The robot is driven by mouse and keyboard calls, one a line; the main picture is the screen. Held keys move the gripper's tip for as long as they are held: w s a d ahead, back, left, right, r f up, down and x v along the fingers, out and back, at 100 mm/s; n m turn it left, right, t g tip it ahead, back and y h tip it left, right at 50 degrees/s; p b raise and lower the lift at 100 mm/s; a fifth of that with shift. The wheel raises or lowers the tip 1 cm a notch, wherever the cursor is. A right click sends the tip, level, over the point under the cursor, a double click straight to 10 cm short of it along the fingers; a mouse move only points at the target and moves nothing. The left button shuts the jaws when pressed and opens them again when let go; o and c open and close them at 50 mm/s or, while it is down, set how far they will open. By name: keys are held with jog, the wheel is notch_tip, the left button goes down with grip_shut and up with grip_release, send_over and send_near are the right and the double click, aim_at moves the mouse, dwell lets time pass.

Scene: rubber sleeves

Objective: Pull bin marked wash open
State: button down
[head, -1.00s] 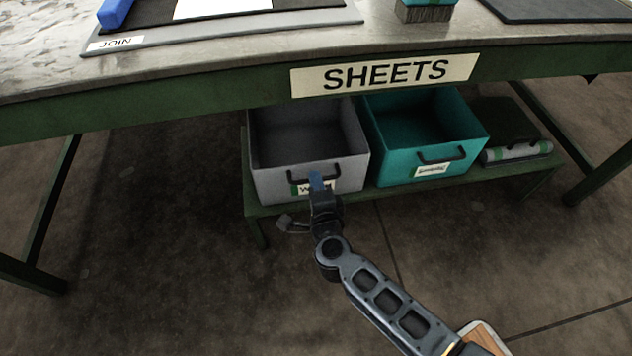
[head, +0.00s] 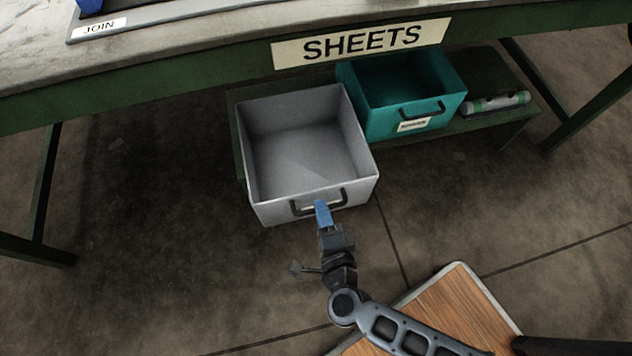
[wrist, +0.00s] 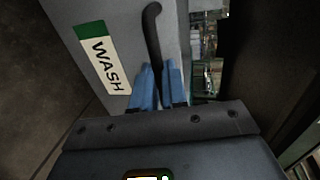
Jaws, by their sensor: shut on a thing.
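The grey bin (head: 257,160) stands pulled out from under the bench, its front part past the edge of the low green shelf. It looks empty inside. Its label, reading WASH, shows in the wrist view (wrist: 104,58). The dark bar handle (head: 300,208) is on its front face, and it also shows in the wrist view (wrist: 152,30). My gripper (head: 322,212) is at the handle, its blue fingers (wrist: 158,84) shut on the bar. The fingertips hide part of the handle.
A teal bin (head: 385,118) with its own handle stands farther back on the shelf (head: 478,124), to the right. A grey-green roll (head: 497,103) lies right of it. The bench edge marked SHEETS (head: 362,42) is above. The floor at left is clear.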

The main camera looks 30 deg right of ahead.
jog(key=shift+f+v, duration=0.2)
jog(key=shift+v, duration=0.85)
jog(key=c, duration=1.2)
grip_release()
jog(key=p+v, duration=0.1)
jog(key=v, duration=0.7)
